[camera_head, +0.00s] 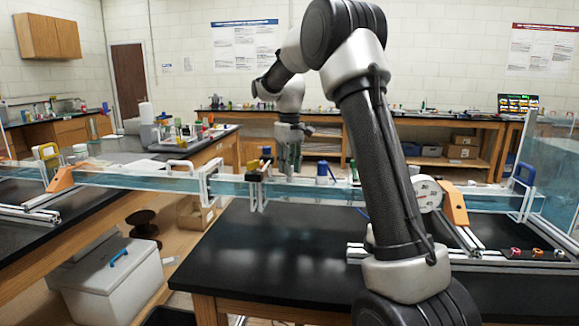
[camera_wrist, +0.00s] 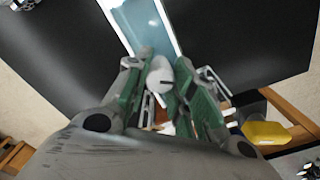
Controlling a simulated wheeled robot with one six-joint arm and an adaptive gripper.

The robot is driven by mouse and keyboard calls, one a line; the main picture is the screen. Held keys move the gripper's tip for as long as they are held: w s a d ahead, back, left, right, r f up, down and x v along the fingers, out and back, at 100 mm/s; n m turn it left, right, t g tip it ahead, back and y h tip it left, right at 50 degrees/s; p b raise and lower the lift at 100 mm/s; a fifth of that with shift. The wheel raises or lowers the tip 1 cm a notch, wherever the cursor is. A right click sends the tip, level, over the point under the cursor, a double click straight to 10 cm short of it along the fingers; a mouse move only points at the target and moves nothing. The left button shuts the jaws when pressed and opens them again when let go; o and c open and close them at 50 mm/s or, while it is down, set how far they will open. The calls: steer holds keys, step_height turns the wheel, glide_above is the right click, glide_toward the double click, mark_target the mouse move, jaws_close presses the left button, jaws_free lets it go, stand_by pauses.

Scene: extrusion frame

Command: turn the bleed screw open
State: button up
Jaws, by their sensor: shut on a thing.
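My gripper (camera_head: 289,163) points down at the clear water channel in the middle of the head view. In the wrist view, its two green-padded fingers (camera_wrist: 161,62) are closed around a pale grey, rounded piece (camera_wrist: 160,76). This piece sits between the fingertips in line with the channel (camera_wrist: 144,24), and appears to be the bleed screw. Its lower part is hidden by the fingers, and I cannot tell how far it is turned. In the head view it is too small and covered to make out.
The long channel (camera_head: 135,180) spans the gap between black-topped benches. A blue-capped part (camera_head: 322,171) stands just right of my gripper, and a dark clamp-like fitting (camera_head: 257,174) just left. A yellow part (camera_wrist: 265,133) shows in the wrist view.

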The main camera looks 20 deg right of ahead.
stand_by(0.5)
steer(key=o, duration=1)
steer(key=shift+o, duration=0.2)
step_height(320, 180, up, 12)
